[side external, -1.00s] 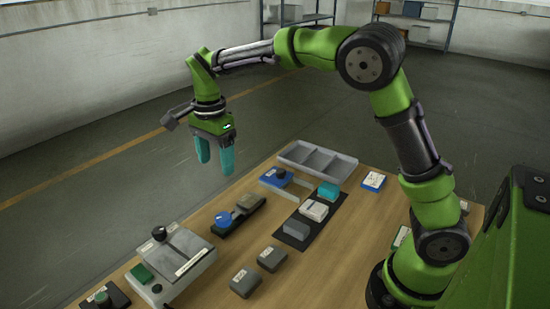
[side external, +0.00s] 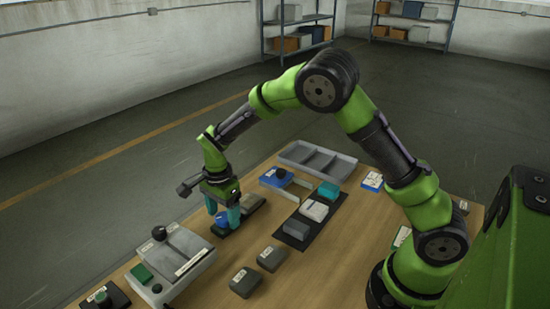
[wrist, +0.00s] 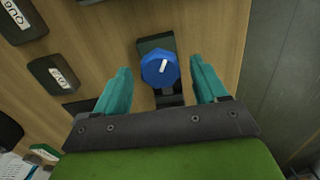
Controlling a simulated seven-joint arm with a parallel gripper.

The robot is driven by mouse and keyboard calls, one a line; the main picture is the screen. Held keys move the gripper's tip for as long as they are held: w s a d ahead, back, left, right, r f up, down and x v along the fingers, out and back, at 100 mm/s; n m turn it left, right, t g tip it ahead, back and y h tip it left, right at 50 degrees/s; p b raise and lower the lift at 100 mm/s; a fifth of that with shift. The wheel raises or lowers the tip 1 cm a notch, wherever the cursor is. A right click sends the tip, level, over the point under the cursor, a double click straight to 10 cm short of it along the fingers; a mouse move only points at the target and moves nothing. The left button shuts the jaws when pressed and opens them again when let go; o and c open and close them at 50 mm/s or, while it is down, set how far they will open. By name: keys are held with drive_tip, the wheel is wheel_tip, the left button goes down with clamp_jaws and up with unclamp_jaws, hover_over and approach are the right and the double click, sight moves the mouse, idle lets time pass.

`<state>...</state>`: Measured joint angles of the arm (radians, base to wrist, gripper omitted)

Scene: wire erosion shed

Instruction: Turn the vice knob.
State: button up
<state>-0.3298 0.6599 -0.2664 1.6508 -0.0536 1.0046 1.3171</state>
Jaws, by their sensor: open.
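The blue vice knob (side external: 222,220) sits at the near left end of the dark vice (side external: 229,232) on the wooden table. In the wrist view the knob (wrist: 158,72) is faceted, with a white mark pointing up and slightly right. A grey-brown block (side external: 252,202) is at the vice's other end in the side view. My gripper (side external: 223,215) points down over the knob with its teal fingers open. In the wrist view the fingers (wrist: 159,75) stand on either side of the knob, with a gap on each side. The fingers partly hide the vice in the side view.
A grey device with a black knob (side external: 160,233) stands close on the left. Two dark labelled blocks (side external: 245,282) lie nearer the camera. A black mat (side external: 294,241) with blocks, a blue-based fixture (side external: 273,181) and a grey divided tray (side external: 328,167) are to the right.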

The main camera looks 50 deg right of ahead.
drive_tip(key=c, duration=1.1)
drive_tip(key=shift+o, duration=0.2)
drive_tip(key=n, duration=1.1)
drive_tip(key=shift+n, duration=0.4)
drive_tip(key=n, duration=1.1)
drive_tip(key=shift+w+n, duration=0.1)
drive_tip(key=shift+n, duration=0.3)
